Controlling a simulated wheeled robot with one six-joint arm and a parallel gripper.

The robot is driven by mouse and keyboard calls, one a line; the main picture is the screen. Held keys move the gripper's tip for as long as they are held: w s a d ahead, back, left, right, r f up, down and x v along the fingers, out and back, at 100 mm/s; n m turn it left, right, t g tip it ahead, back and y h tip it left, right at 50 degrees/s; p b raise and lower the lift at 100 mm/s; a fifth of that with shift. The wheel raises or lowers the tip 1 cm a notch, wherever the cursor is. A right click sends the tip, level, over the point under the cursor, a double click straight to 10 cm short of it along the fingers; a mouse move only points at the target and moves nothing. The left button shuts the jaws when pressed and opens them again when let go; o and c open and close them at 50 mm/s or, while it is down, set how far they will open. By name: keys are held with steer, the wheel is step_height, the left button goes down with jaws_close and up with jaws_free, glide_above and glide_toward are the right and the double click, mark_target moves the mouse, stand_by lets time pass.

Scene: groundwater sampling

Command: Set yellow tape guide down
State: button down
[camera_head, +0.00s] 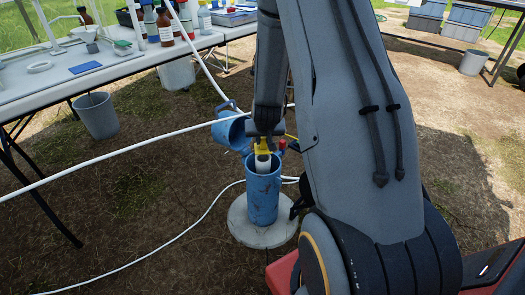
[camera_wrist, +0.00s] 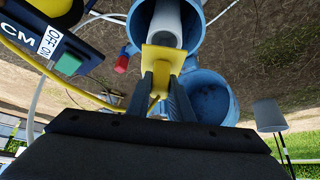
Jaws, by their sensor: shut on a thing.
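The yellow tape guide (camera_head: 262,147) is at the top of the white inner pipe (camera_head: 263,163) in the blue well casing (camera_head: 263,200). My gripper (camera_wrist: 166,84) is shut on the guide, which also shows in the wrist view (camera_wrist: 163,58) between the fingertips. The white pipe (camera_wrist: 169,24) lies just beyond the guide in that view. I cannot tell whether the guide touches the pipe rim. The black meter box (camera_wrist: 45,38), with a green button and a yellow tape or cable, is at the left of the wrist view.
The casing's blue lid (camera_head: 232,131) hangs open on its left. A round concrete pad (camera_head: 245,228) surrounds the casing. White hoses cross the ground to the left. A table (camera_head: 130,62) with bottles stands at upper left, with a grey bucket (camera_head: 97,116) beside it.

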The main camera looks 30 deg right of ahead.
mark_target(263, 146)
steer(key=shift+f+b, duration=0.4)
steer(key=shift+f, duration=1.45)
steer(key=shift+f, duration=0.15)
steer(key=c, duration=1.6)
jaws_free()
steer(key=shift+o, duration=0.2)
steer(key=p+v, duration=0.3)
steer(key=v, duration=0.9)
steer(key=s+a+r+n+g+y, duration=0.1)
steer(key=a+r, duration=0.3)
steer(key=a, duration=0.2)
steer(key=s+a+r+n+y, duration=0.1)
steer(key=s+a+r, duration=0.1)
steer(key=a+r, duration=0.3)
steer(key=s+a+r+n+g+y, duration=0.1)
steer(key=s+a+r+n, duration=0.1)
steer(key=s+a+r, duration=0.35)
steer(key=s+a+r+n+g+y, duration=0.1)
steer(key=s+a+r+n+g, duration=0.1)
steer(key=s+a, duration=0.55)
steer(key=s+a+r+n+g, duration=0.1)
steer(key=s+r, duration=0.1)
steer(key=s, duration=0.3)
steer(key=s+a+r+n+g, duration=0.1)
steer(key=s+a+r, duration=0.1)
steer(key=s, duration=0.4)
steer(key=shift+a+h, duration=0.3)
